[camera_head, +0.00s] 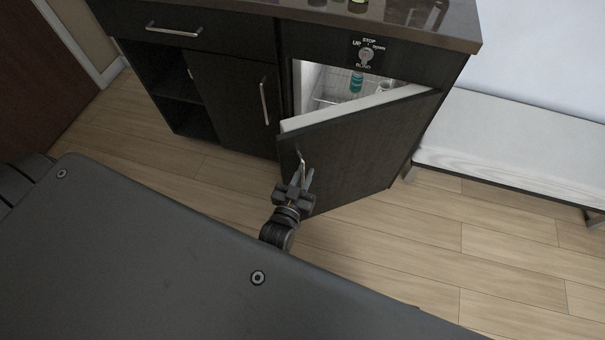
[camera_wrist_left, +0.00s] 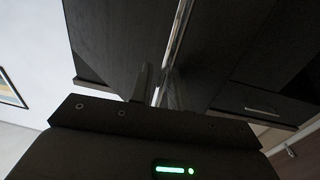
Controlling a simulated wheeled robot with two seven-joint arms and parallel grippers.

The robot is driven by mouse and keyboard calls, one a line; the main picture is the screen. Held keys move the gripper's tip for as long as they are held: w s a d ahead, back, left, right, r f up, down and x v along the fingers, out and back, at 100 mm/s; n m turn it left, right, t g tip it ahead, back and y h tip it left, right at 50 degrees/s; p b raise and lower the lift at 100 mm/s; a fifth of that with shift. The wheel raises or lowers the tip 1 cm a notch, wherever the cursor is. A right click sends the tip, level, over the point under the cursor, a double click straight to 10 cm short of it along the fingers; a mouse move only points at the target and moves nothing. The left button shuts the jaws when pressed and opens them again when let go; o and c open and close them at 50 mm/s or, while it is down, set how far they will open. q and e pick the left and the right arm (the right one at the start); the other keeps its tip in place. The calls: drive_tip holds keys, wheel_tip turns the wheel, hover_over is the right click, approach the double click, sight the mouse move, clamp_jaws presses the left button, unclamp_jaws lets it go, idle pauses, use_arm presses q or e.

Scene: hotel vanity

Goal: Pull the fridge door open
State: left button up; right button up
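The dark fridge door (camera_head: 350,150) stands partly open, hinged at its right side, its free left edge swung out from the cabinet. A gap above its pale inner edge shows the lit interior (camera_head: 325,82). The metal door handle (camera_head: 301,158) is near the free edge. My left gripper (camera_head: 303,178) is at the handle's lower part. In the left wrist view the two fingers (camera_wrist_left: 157,88) stand close on either side of the chrome handle bar (camera_wrist_left: 176,45), and look shut on it. My right gripper is not in view.
A teal bottle (camera_head: 356,82) stands inside the fridge. The countertop (camera_head: 420,22) carries bottles. A closed cabinet door (camera_head: 235,105) with a handle is left of the fridge. A pale bench (camera_head: 510,140) stands at right. The wood floor (camera_head: 400,245) before the door is clear.

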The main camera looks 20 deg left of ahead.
use_arm(q)
drive_tip(key=shift+o, duration=0.6)
drive_tip(key=shift+a, duration=0.1)
drive_tip(key=shift+s, duration=0.1)
drive_tip(key=shift+s+f, duration=0.1)
drive_tip(key=shift+s, duration=0.2)
drive_tip(key=s, duration=1)
drive_tip(key=shift+d, duration=0.35)
